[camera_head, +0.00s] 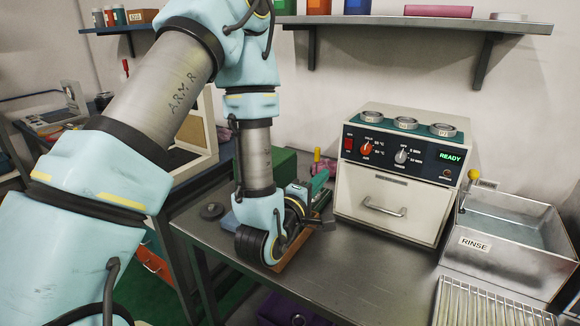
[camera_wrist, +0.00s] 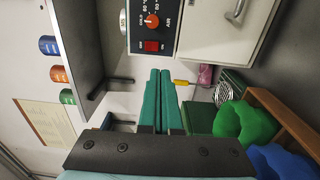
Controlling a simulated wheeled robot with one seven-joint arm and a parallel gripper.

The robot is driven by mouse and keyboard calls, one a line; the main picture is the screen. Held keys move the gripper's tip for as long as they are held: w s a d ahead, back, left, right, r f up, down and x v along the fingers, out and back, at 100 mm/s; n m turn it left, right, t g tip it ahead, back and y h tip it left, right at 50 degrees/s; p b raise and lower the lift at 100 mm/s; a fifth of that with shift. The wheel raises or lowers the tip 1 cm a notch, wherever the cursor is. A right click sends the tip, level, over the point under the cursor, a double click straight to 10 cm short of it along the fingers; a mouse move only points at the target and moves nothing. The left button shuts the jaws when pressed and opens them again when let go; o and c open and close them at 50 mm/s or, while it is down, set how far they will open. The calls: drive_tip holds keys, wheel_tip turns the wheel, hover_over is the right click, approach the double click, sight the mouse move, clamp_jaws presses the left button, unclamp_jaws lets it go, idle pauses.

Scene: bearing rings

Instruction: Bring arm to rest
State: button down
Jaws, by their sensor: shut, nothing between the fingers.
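My gripper (camera_head: 320,182) is at the end of my light-blue arm, which bends down over the metal bench. In the wrist view its two teal fingers (camera_wrist: 160,74) lie side by side with no visible gap, and nothing is held. In the head view the fingers point towards the back, left of the white machine (camera_head: 387,204) and apart from it. My wrist partly hides a wooden tray (camera_head: 290,262) on the bench.
Three metal rings (camera_head: 405,122) sit on the machine, whose display reads READY. A metal RINSE basin (camera_head: 515,262) and a wire rack (camera_head: 480,308) are at right. A wall shelf (camera_head: 420,24) hangs above. The bench front (camera_head: 370,285) is clear. Green and blue lumps (camera_wrist: 245,122) show in the wrist view.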

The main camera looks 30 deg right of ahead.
drive_tip(key=shift+w, duration=0.1)
drive_tip(key=w+a+f+m+g+y, duration=0.1)
drive_tip(key=w+a+f+m+y, duration=0.1)
drive_tip(key=w+a+y, duration=0.55)
drive_tip(key=w+a+f+m+g+y, duration=0.1)
drive_tip(key=w+a+m+y, duration=0.3)
drive_tip(key=a, duration=0.6)
drive_tip(key=s+a+r+g+y, duration=0.1)
drive_tip(key=s+a+g, duration=0.2)
drive_tip(key=a, duration=0.8)
drive_tip(key=s+a+r+m+g+y, duration=0.1)
drive_tip(key=s+a+r+g+y, duration=0.1)
drive_tip(key=s+a, duration=0.4)
drive_tip(key=a+g, duration=0.1)
drive_tip(key=a, duration=0.4)
drive_tip(key=shift+s+m, duration=0.25)
drive_tip(key=shift+m, duration=0.05)
drive_tip(key=c, duration=1.5)
unclamp_jaws()
drive_tip(key=shift+y, duration=0.25)
drive_tip(key=shift+c, duration=0.2)
